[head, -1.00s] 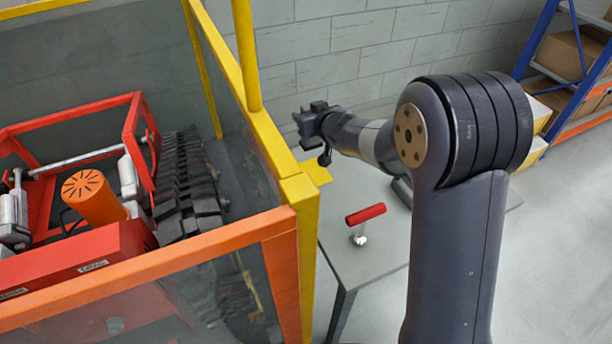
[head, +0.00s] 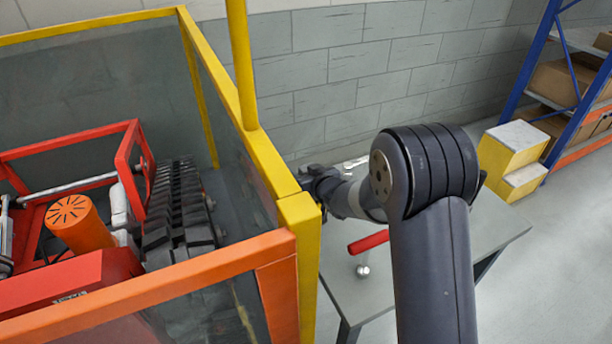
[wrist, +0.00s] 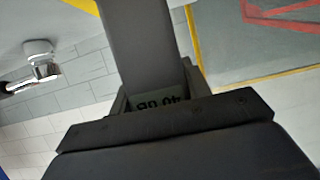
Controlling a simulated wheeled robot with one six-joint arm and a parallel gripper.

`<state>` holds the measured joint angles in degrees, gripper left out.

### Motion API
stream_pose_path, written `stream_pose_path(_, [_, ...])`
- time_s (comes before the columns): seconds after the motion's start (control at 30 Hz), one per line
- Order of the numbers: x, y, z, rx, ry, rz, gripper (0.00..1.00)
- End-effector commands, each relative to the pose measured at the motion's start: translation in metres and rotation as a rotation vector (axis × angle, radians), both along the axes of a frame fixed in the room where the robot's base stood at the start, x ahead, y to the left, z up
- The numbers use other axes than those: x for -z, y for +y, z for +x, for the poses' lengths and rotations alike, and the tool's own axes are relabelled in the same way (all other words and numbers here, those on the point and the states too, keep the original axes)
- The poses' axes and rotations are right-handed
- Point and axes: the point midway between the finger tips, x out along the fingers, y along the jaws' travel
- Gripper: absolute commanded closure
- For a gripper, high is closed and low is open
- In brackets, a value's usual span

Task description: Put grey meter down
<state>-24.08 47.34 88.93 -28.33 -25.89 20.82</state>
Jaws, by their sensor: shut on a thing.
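My gripper (head: 320,182) is shut on the grey meter and sits beyond the yellow post of the enclosure, over the far left part of the grey table (head: 440,262). In the head view gripper and meter merge into one dark shape. In the wrist view the meter (wrist: 160,103) shows partly between dark gripper parts, its small display upside down. The rest of its body is hard to tell from the gripper. I cannot tell whether the meter touches the table.
A red-handled tool (head: 368,242) stands on the table in front of my arm. A shiny metal item (head: 352,163) lies towards the back. The yellow-framed enclosure (head: 298,235) with red machinery is close on the left. Yellow steps (head: 512,155) and a blue rack stand at right.

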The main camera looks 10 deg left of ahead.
Motion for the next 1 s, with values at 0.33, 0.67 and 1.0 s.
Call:
stream_pose_path(0.33, [0.0038,0.0002,0.0004,0.0,-0.003,0.002,0.83])
stream_pose_path(0.67, [0.0022,0.0001,0.0003,0.0,-0.002,0.001,0.33])
stream_pose_path(1.0, [-0.0027,-0.0036,-0.0041,0.001,-0.002,0.001,0.33])
